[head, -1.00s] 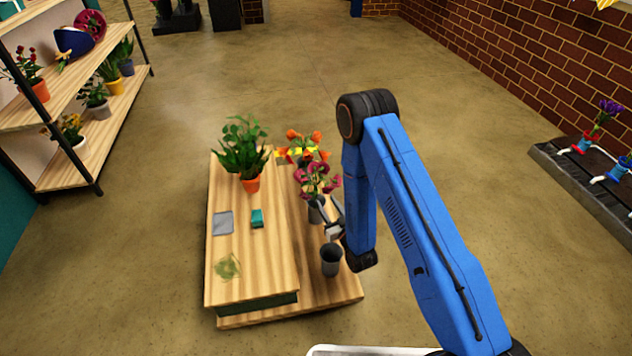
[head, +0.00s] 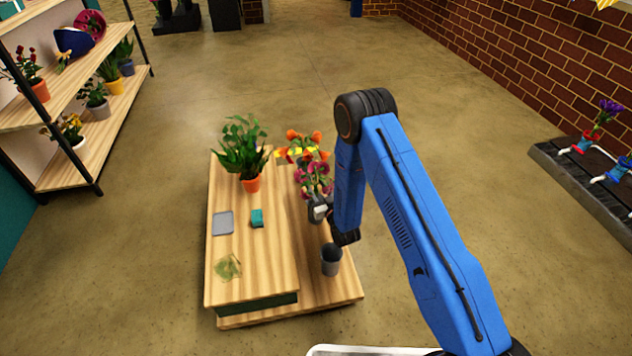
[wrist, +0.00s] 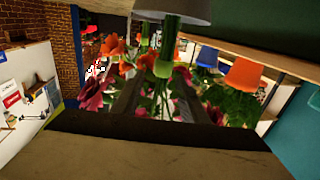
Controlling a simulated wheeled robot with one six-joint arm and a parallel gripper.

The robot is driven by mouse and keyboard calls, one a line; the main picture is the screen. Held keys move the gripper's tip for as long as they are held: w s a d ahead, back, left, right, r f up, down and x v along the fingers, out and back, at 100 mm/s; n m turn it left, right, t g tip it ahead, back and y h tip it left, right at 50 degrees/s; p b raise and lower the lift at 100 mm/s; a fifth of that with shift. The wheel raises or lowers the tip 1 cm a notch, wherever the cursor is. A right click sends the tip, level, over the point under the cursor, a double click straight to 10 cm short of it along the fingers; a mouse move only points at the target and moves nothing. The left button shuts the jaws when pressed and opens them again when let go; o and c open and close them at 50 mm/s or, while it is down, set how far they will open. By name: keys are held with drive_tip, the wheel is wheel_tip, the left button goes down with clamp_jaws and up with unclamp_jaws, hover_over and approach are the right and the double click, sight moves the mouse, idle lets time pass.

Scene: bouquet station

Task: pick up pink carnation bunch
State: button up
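The pink carnation bunch (head: 313,180), with magenta-pink blooms, stands in a grey bucket (head: 316,212) on the lower step of the wooden table. My gripper (head: 322,212) is at the bunch's near right side, low by the bucket's rim. In the wrist view the picture is turned over: the bucket (wrist: 185,8) is at the top and pink blooms (wrist: 95,95) are at the left. The dark fingers (wrist: 157,103) stand apart, with green stems showing in the gap. I cannot tell whether they touch the stems.
An orange flower bunch (head: 303,146) stands just behind the pink one. An empty-looking grey bucket (head: 331,260) is in front. A potted green plant (head: 243,150), a grey pad (head: 223,223) and a teal block (head: 257,218) are on the tabletop. Open floor lies around the table.

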clamp_jaws()
drive_tip(key=shift+r, duration=0.15)
